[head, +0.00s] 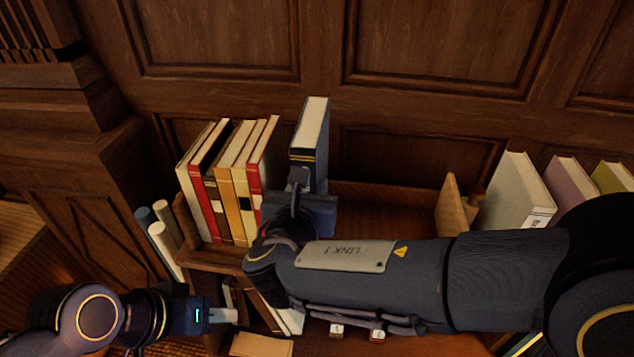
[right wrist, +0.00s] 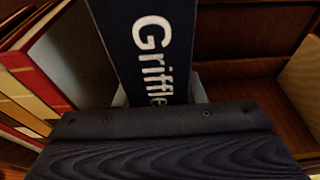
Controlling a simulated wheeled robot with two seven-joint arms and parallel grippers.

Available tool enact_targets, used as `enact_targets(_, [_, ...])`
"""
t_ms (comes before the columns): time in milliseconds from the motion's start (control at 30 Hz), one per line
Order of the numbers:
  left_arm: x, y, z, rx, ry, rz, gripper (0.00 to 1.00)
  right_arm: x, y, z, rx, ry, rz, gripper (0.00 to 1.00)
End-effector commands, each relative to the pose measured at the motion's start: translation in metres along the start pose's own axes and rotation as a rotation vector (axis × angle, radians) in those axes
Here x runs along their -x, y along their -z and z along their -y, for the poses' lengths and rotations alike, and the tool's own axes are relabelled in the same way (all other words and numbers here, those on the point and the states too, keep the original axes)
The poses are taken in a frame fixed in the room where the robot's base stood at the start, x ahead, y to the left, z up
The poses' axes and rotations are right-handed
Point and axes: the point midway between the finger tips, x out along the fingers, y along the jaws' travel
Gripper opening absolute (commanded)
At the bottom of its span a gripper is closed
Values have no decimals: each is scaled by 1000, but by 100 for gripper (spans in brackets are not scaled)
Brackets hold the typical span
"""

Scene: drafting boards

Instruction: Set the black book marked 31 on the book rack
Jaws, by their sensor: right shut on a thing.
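A dark, near-black book (head: 310,150) with pale page edges and gold bands stands upright above the book rack (head: 385,210), just right of a row of books. My right gripper (head: 300,180) is shut on it from the near side; the fingers are mostly hidden. In the right wrist view the dark book (right wrist: 155,50) shows white letters reading "Griffle"; no number 31 shows. I cannot tell whether its bottom touches the rack. My left gripper (head: 222,315) is at the lower left, away from the book; its pale fingertips do not show a clear gap.
Several red, cream, tan and black books (head: 228,185) fill the rack's left end. The rack is empty from the held book to a wooden divider (head: 455,208). Pale, mauve and green books (head: 515,195) stand farther right. Rolled tubes (head: 163,240) stand at left.

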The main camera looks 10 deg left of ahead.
Motion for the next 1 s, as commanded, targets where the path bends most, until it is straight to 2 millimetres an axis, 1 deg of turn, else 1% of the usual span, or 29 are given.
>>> enact_targets(33, [0, 0, 0, 0, 0, 0, 39, -1, -2, -1, -2, 0, 7, 0])
enact_targets(133, [1, 0, 0, 0, 0, 0, 39, -7, 5, -5, 1, 0, 6, 0])
enact_targets(300, [-1, 0, 0, 0, 0, 0, 39, -12, 27, -5, 1, 0, 6, 0])
enact_targets(367, [-1, 0, 0, 0, 0, 0, 39, -13, 30, -5, 0, -1, 6, 0])
enact_targets(667, [-1, 0, 0, 0, 0, 0, 39, -13, 32, -5, -3, -1, 8, 0])
enact_targets(833, [-5, -3, 2, 0, 0, 0, 39, -14, 37, -5, -3, -1, 8, 0])
enact_targets(867, [-4, -2, 2, 0, 0, 0, 39, -14, 38, -4, 0, -1, 0, 40])
enact_targets(1000, [-4, -2, 2, 0, 0, 0, 39, -14, 38, -4, 0, -1, 0, 58])
